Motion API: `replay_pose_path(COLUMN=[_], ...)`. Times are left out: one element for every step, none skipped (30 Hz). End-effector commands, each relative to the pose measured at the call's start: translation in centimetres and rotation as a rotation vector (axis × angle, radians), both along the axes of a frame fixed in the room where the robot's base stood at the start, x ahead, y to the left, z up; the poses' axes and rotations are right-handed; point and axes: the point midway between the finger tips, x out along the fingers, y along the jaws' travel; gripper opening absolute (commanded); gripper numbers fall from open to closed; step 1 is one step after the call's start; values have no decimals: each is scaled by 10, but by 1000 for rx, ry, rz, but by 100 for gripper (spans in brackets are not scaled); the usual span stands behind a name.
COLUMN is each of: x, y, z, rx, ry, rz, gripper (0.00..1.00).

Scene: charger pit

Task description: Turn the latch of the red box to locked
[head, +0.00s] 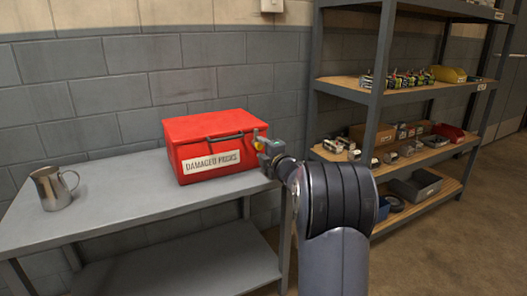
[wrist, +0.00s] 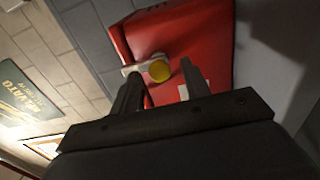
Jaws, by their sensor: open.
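The red box (head: 200,130) stands closed on the grey table, with a dark handle and a "DAMAGED PACKS" label on its front. In the wrist view the box (wrist: 205,45) fills the upper middle. Its latch shows there as a round yellow knob (wrist: 159,71) beside a pale metal piece (wrist: 131,70). My gripper (head: 263,152) is at the right end of the box. In the wrist view my gripper (wrist: 162,72) is open, with the yellow knob showing between its two fingertips. I cannot tell whether either finger touches it.
A metal jug (head: 52,190) stands on the left of the grey table (head: 120,215). A shelf rack (head: 375,90) with boxes and packs stands close to the right of my arm. A block wall is behind the table. The table between jug and box is clear.

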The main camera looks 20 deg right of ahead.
Motion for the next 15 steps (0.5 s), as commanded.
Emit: replay_pose_path(x=[-1, -2, -4, -6, -9, -14, -18, -22, -29, -34, -40, -47, -53, -58, -65], y=[0, 0, -1, -1, -1, -1, -1, -2, -2, -2, -2, -2, -3, -3, -3], z=[0, 1, 1, 1, 2, 2, 2, 2, 2, 3, 2, 3, 2, 2, 3], rx=[0, 0, 0, 1, 1, 1, 1, 1, 1, 1, 1, 0, 0, 1, 1], ry=[0, 0, 0, 0, 0, 0, -1, 0, 0, 0, 1, 0, 1, 1, 1], rz=[0, 0, -1, -1, -1, -2, -2, -2, -3, -3, -2, -2, -3, -3, -3], gripper=[44, 44, 44, 44, 44, 44, 44, 44, 44, 44, 44, 44, 44, 44, 44])
